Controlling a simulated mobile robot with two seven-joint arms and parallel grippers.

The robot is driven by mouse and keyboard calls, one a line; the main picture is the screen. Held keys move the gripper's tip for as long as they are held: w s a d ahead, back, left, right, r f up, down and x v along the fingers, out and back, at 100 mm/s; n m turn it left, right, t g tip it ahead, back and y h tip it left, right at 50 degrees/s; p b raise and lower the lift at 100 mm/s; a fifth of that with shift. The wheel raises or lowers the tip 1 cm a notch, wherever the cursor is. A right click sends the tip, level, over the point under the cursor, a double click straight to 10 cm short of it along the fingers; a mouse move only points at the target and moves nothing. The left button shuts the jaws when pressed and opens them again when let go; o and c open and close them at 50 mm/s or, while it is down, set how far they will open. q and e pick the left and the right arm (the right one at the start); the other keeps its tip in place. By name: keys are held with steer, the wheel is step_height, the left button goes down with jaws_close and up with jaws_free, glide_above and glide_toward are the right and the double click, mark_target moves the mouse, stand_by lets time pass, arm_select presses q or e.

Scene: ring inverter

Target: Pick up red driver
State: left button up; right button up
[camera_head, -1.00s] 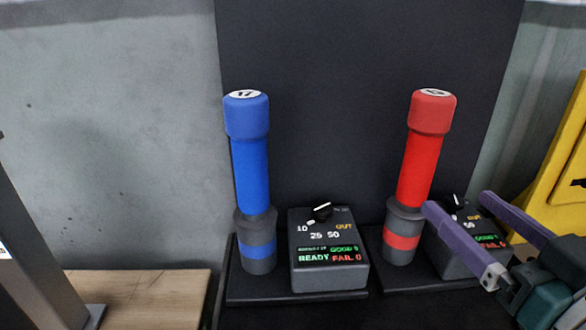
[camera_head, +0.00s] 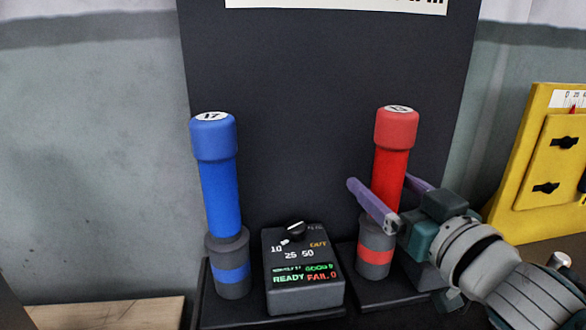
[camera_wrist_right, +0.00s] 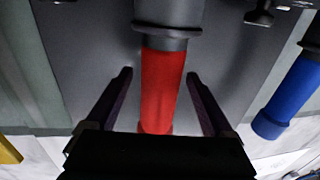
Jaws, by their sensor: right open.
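The red driver (camera_head: 391,165) stands upright in a grey holder with a red band (camera_head: 376,245) on a black base, right of centre in the head view. My right gripper (camera_head: 385,185) is open, with its purple fingers on either side of the driver's red shaft. In the right wrist view the red shaft (camera_wrist_right: 162,90) lies between the two open fingers (camera_wrist_right: 160,82), with a gap on each side. My left gripper is not in view.
A blue driver (camera_head: 219,180) stands in its own holder to the left. A control box (camera_head: 303,272) with a knob and lit display sits between the drivers. A second box is mostly hidden behind my right gripper. A yellow panel (camera_head: 545,160) stands at the right.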

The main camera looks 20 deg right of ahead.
jaws_close()
steer(key=shift+r, duration=0.2)
stand_by(0.6)
